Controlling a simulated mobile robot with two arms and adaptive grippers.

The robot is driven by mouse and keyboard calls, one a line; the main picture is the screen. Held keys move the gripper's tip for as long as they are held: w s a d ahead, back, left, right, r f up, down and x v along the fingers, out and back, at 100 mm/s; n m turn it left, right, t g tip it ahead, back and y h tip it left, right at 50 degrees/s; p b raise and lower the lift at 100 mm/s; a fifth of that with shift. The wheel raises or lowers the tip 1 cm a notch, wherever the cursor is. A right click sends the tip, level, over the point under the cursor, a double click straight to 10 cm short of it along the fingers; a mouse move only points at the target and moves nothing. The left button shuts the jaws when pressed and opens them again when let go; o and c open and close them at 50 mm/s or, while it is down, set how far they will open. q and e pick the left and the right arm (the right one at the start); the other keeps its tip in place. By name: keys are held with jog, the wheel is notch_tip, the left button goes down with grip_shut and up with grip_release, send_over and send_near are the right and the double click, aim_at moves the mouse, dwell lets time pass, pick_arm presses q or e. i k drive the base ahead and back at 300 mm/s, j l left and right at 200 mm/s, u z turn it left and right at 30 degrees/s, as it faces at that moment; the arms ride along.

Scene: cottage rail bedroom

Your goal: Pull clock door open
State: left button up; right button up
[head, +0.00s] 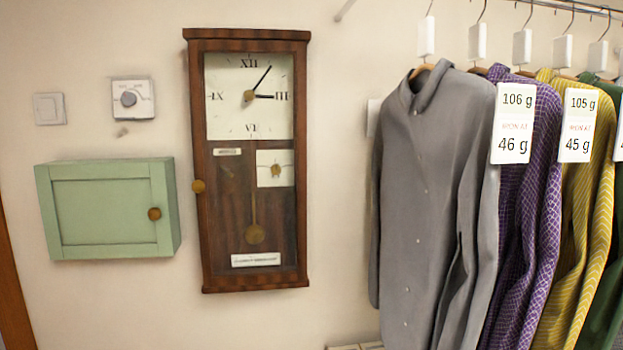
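A tall brown wooden wall clock (301,160) hangs at the middle left of the head view. Its white dial (230,110) has Roman numerals and dark hands. Its glazed door (230,215) looks shut. A round brass knob (198,187) sits on the door's left edge. Neither of my grippers is in view.
A green wall cabinet (105,210) with a brass knob is left of the clock. A thermostat (132,99) and a light switch (49,108) are above it. Hanging shirts, the nearest a grey shirt (425,190), fill the right side. Bare wall lies between clock and shirts.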

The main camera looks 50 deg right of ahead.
aim_at(196, 48)
jog(key=z, duration=1.4)
